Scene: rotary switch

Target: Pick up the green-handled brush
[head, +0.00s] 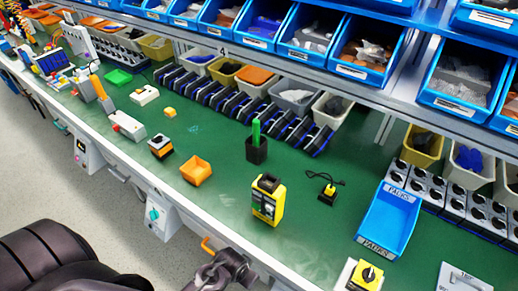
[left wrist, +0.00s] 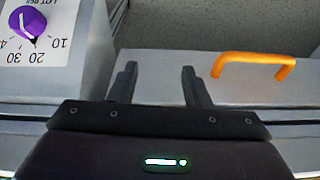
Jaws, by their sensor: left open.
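The green-handled brush (head: 256,132) stands upright in a small black cup (head: 257,151) on the green bench top, near the middle of the head view. Only its green handle shows; its lower end is hidden in the cup. My left gripper (left wrist: 160,82) is open with nothing between its fingers in the left wrist view. In the head view, my left gripper (head: 228,268) is at the bottom, by the bench's front edge and well apart from the brush. My right gripper is in neither view.
A yellow-black device (head: 268,203) stands between the bench's front edge and the cup. An orange bin (head: 196,171) is to the left and a blue tray (head: 388,222) to the right. Dark blue bins line up behind the cup. An orange handle (left wrist: 254,62) is beside my left gripper.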

